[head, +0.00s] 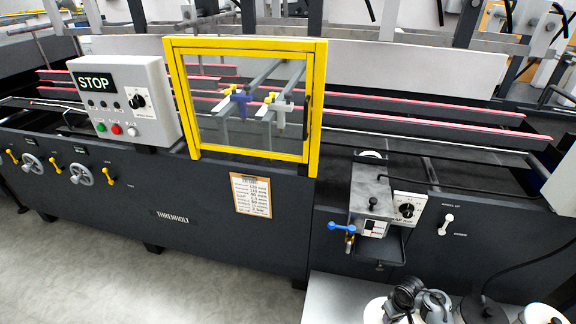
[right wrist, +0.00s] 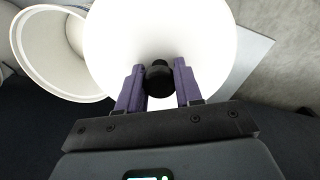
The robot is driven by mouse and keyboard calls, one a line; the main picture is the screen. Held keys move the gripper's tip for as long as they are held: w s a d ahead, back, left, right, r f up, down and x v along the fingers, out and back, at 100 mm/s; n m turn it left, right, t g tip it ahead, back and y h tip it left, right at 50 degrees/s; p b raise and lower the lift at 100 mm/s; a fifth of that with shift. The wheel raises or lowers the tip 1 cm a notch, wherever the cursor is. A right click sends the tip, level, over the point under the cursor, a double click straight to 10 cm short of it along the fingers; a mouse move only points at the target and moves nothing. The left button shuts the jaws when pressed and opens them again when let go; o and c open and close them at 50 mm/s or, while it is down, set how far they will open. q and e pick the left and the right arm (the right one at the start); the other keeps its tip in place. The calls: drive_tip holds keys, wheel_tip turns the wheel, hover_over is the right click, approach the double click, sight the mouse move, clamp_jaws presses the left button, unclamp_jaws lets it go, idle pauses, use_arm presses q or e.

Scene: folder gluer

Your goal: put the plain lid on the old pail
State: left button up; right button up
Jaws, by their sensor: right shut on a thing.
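A round white lid (right wrist: 200,30) with a black knob (right wrist: 158,80) fills the top middle of the right wrist view. My right gripper (right wrist: 159,66) is shut on this knob between its purple fingers. An open, empty-looking white pail (right wrist: 28,48) stands to the left, and the lid overlaps part of its rim in the picture. I cannot tell how high the lid is above the surface. In the head view my right gripper (head: 415,303) is at the bottom edge, with white shapes around it that are partly cut off. My left gripper is not in view.
A pale table (head: 330,290) at the bottom right carries the pails, including a dark round top (head: 483,309) and a white item (head: 540,314). Behind it stands the dark folder gluer (head: 330,240) with a yellow-framed guard (head: 316,110). The floor (head: 110,270) at left is clear.

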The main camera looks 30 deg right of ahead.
drive_tip(key=w+a+r+n, duration=0.1)
drive_tip(key=w+a+r, duration=0.3)
drive_tip(key=w+a, duration=0.45)
drive_tip(key=w+a+r+n, duration=0.1)
drive_tip(key=w+a+r, duration=0.2)
drive_tip(key=w+a, duration=0.5)
drive_tip(key=w+a+r+n, duration=0.3)
drive_tip(key=w+a+r, duration=0.3)
drive_tip(key=a, duration=0.5)
drive_tip(key=w+a+r+n, duration=0.2)
drive_tip(key=w+a+r, duration=0.2)
drive_tip(key=a+r, duration=0.55)
drive_tip(key=s+a+r+n, duration=0.2)
drive_tip(key=s+a+r, duration=0.1)
drive_tip(key=a+r, duration=0.25)
drive_tip(key=s+d+r+m, duration=0.3)
drive_tip(key=s+d+r, duration=0.5)
drive_tip(key=d+r, duration=0.25)
wheel_tip(320, 180, up, 32)
drive_tip(key=w+m+p, duration=0.2)
drive_tip(key=m+p, duration=0.1)
drive_tip(key=p, duration=4.1)
drive_tip(key=shift+w+d, duration=0.2)
drive_tip(key=shift+d, duration=0.15)
